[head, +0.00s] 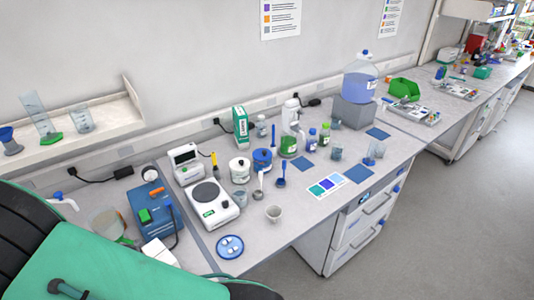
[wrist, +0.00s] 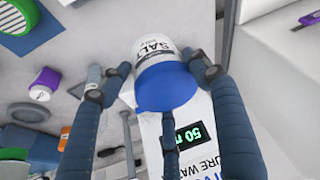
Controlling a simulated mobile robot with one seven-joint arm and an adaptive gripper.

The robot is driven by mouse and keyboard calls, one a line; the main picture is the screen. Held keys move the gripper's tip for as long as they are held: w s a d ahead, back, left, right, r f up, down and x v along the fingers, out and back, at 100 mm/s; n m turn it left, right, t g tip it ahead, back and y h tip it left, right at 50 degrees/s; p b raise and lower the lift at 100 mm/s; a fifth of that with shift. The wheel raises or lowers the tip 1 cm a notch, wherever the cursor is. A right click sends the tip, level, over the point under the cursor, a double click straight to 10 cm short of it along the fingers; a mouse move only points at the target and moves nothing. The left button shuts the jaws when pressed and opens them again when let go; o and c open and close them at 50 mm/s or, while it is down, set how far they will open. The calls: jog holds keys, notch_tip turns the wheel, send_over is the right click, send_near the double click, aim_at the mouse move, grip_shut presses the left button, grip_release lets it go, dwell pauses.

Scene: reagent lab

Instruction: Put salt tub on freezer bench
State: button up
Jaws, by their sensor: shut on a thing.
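The salt tub (wrist: 166,75), white with a blue lid and the word SALT on its label, is in the wrist view. I cannot make out the gripper or the held tub in the head view. A bench (head: 310,215) with many lab items runs across the head view; the frames do not show whether it is the freezer bench.
A balance (head: 212,200), a blue bottle (head: 361,80) on a grey block and a green bin (head: 404,88) stand on the benches. A purple-capped bottle (wrist: 44,84) lies left of the tub in the wrist view. A white device with a green display (wrist: 190,137) is below the tub.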

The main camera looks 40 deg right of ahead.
jog(key=r, duration=1.8)
jog(key=shift+w+d+r, duration=0.15)
jog(key=shift+w+r, duration=0.05)
jog(key=w+d+m+h, duration=0.1)
jog(key=w+d, duration=0.4)
jog(key=d, duration=0.6)
jog(key=w+d+r+m, duration=0.1)
jog(key=w+d+m, duration=0.1)
jog(key=w+d, duration=0.6)
jog(key=w+d+m+h, duration=0.1)
jog(key=w+d, duration=0.2)
jog(key=d, duration=1)
jog(key=s+d+m+h+b, duration=0.15)
jog(key=d+m, duration=0.45)
jog(key=d, duration=4.1)
jog(key=s+d+m+g+h+b, duration=0.1)
jog(key=s+d, duration=0.3)
jog(key=d, duration=0.4)
jog(key=s+d+m, duration=0.2)
jog(key=s+d, duration=0.2)
jog(key=d, duration=0.4)
jog(key=s+d+f+m+g+h+b, duration=0.1)
jog(key=s+d+m, duration=0.3)
jog(key=s+d, duration=1.85)
jog(key=f, duration=2.3)
jog(key=shift+s+a, duration=0.15)
jog(key=shift+s, duration=0.2)
